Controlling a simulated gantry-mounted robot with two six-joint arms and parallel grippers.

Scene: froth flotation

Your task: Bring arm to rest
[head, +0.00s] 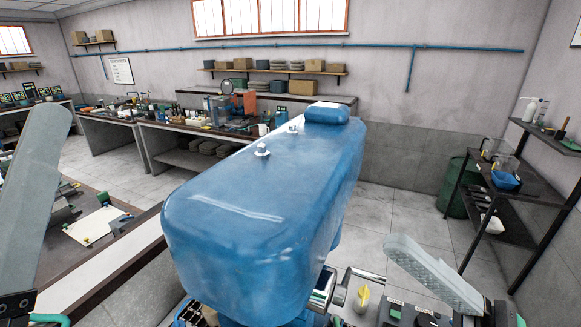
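A bench (85,280) with a white sheet (95,226) is at the left. Cluttered worktables stand along the back. A dark shelf rack (495,190) with a blue bowl (505,181) and a green drum (457,187) are at the right. Open tiled floor (405,215) lies between.

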